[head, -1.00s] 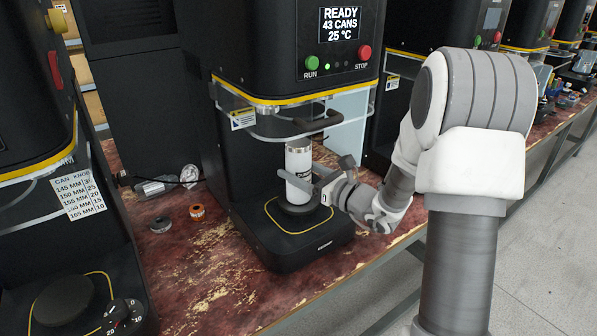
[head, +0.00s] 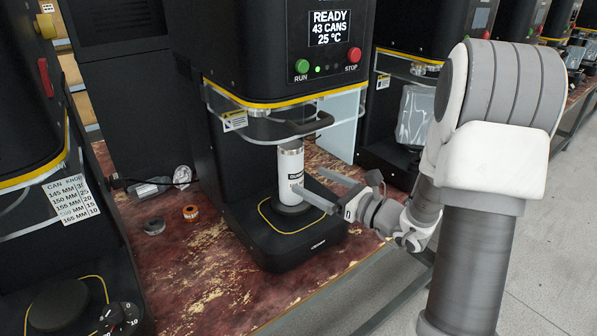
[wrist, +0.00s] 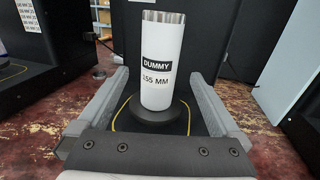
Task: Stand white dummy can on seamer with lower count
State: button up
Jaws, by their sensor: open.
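The white dummy can (head: 291,178) stands upright on the round base plate (head: 291,208) of the middle seamer (head: 275,115). That seamer's display (head: 330,28) reads READY, 43 CANS, 25 °C. In the wrist view the can (wrist: 157,65) shows the labels DUMMY and what looks like 155 MM. My gripper (head: 325,190) is open on the near right side of the can. In the wrist view the fingers of my gripper (wrist: 158,105) are spread to either side, apart from the can. The other seamers' counts are not readable.
A left seamer (head: 70,300) has a can-knob chart (head: 62,208) and a dial (head: 120,315). A grey ring (head: 154,226) and an orange ring (head: 191,212) lie on the worn red bench (head: 205,275). A clear guard (head: 265,130) with a dark handle (head: 305,123) hangs above the can. Another seamer (head: 405,110) stands to the right.

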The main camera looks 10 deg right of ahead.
jog(key=shift+v, duration=2.15)
jog(key=shift+a, duration=0.15)
jog(key=s+a+r+n+g+y, duration=0.1)
jog(key=s+a+r+n+g, duration=0.1)
jog(key=s+a+n+g, duration=1.1)
jog(key=s+n+h, duration=0.4)
jog(key=s+n, duration=0.3)
jog(key=s+d+r+n+t+h, duration=0.35)
jog(key=d+r+n+h, duration=0.25)
jog(key=n+h, duration=0.25)
notch_tip(320, 180, up, 16)
jog(key=y+p, duration=0.1)
jog(key=p, duration=1.6)
jog(key=shift+w+d+r+p, duration=0.15)
jog(key=shift+w+p, duration=0.2)
jog(key=shift+w, duration=0.05)
